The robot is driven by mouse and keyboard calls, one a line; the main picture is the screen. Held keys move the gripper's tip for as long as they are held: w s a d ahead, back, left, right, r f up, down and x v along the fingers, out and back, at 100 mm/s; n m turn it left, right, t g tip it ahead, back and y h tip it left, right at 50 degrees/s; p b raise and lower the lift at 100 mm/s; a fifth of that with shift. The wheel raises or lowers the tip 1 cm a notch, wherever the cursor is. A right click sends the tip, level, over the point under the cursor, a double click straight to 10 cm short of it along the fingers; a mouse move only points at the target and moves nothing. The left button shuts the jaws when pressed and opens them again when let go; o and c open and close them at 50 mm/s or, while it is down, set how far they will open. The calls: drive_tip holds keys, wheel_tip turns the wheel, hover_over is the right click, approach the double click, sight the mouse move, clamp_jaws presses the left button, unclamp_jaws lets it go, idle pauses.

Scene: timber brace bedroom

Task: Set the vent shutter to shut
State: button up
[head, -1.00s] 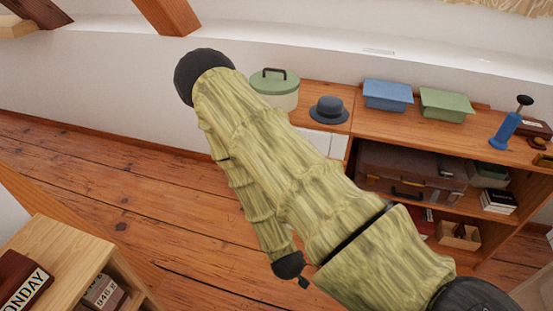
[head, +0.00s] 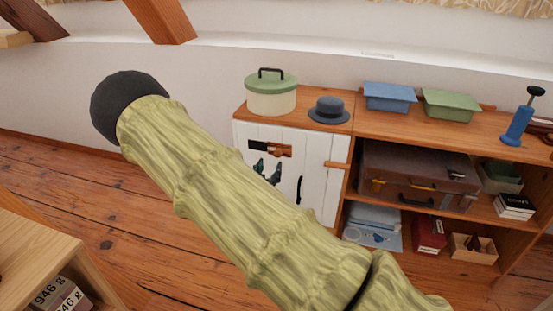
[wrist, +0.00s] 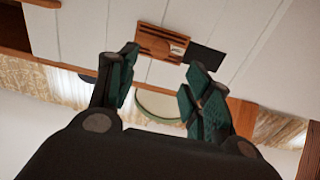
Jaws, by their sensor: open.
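The vent shutter (wrist: 161,44) is a small slatted wooden panel on the white cabinet door, with a dark rectangular opening (wrist: 206,58) beside it in the wrist view. In the head view the vent (head: 270,150) sits high on the door, under the cabinet top. My gripper (wrist: 163,68) is open, its teal-padded fingers apart and empty, with the shutter showing beyond and between the tips. In the head view its fingertips (head: 267,170) show just below the vent. I cannot tell whether they touch the door. My arm hides the lower left of the door.
The white cabinet door (head: 318,180) has a dark handle (head: 299,188). A green-lidded pot (head: 271,94) and a dark hat (head: 329,110) stand on top. Open shelves to the right hold a brown suitcase (head: 418,178). Wooden floor is clear at left.

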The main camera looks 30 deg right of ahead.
sight(277, 154)
drive_tip(key=b+x, duration=0.1)
drive_tip(key=x, duration=0.8)
drive_tip(key=shift+w+d, duration=0.1)
drive_tip(key=shift+d, duration=0.05)
clamp_jaws()
